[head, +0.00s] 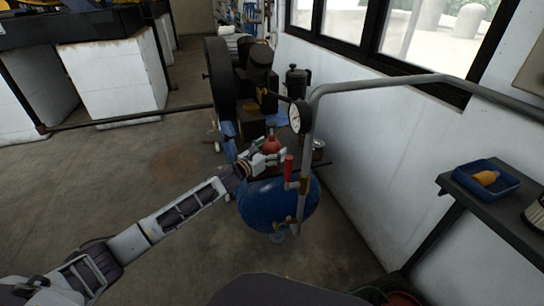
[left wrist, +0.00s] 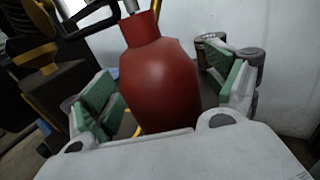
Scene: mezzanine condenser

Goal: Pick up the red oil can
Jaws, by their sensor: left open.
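The red oil can (head: 271,144) stands upright at the compressor, above the blue tank. In the left wrist view the oil can (left wrist: 160,85) fills the middle, with a rounded body and a narrower neck; its top is cut off. My left gripper (head: 263,159) reaches it from the left in the head view. In the left wrist view the green-padded fingers of the left gripper (left wrist: 166,88) are open, one on each side of the can, with gaps visible. My right gripper is not in view.
The blue tank (head: 270,205) sits below the gripper. A grey pipe handle (head: 312,130), a dial gauge (head: 299,117) and a red lever (head: 288,168) stand close on the right. A dark canister (head: 297,82) is behind. A side table (head: 500,222) holds a blue tray (head: 507,188).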

